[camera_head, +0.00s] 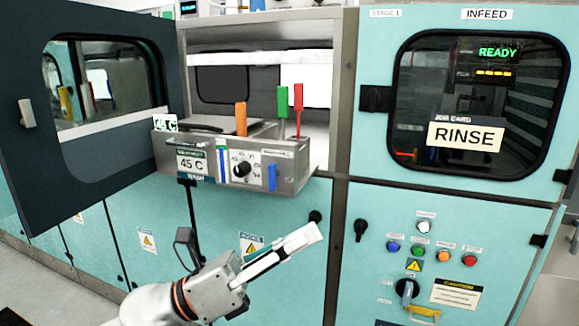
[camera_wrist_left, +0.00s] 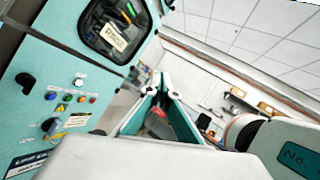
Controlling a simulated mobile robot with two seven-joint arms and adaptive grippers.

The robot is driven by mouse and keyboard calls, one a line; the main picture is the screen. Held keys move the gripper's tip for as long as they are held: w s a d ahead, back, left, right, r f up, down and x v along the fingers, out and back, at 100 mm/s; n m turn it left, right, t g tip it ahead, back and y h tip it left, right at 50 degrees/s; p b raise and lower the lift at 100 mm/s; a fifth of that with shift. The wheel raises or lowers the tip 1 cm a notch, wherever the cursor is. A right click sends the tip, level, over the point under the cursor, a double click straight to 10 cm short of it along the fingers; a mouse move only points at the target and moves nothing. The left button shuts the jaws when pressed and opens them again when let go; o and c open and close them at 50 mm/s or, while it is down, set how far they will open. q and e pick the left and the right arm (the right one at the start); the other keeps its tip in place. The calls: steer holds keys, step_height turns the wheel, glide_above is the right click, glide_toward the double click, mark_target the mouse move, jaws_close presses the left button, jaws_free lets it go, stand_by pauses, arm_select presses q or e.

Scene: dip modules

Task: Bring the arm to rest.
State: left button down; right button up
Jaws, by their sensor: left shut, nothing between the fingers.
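My left gripper (camera_head: 312,236) is shut and empty in the head view. It is in front of the teal cabinet's lower panels, below the steel wash module and clear of it. The arm comes in from the bottom left and the fingers point up and to the right. In the left wrist view a large pale part covers the bottom middle. My right gripper does not show in either view.
The steel module (camera_head: 290,180) with a 45 C label juts out of the open bay. A dark door (camera_head: 25,180) stands open at left. The infeed door (camera_head: 380,140), with a RINSE card (camera_head: 466,136), is closed at right. Buttons and a rotary switch (camera_head: 407,290) sit below it.

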arm_select(q)
steer(key=w+a+f+n+t+y+p, duration=0.15)
steer(key=a+f+n+t+y, duration=0.3)
steer(key=f+n, duration=0.5)
steer(key=w+a+f+n+t+y+b, duration=0.1)
steer(key=w+a+f+n+t+y, duration=0.25)
steer(key=f+n, duration=0.65)
steer(key=a+f+n+t+y+p, duration=0.1)
steer(key=a+f+n+t+y, duration=0.2)
steer(key=a+f+n+y, duration=0.45)
steer(key=s+a+f+n+g+y, duration=0.2)
steer(key=s+f+n, duration=0.5)
steer(key=f, duration=0.5)
steer(key=s+a+f+n+g+y, duration=0.2)
steer(key=s+a+f+n+g, duration=0.2)
steer(key=s+f+n, duration=0.3)
steer(key=s+f, duration=0.5)
steer(key=f, duration=0.1)
steer(key=shift+a+f+n+p, duration=0.15)
steer(key=shift+a+n+p, duration=0.15)
steer(key=shift+n+p, duration=0.1)
steer(key=shift+w, duration=0.1)
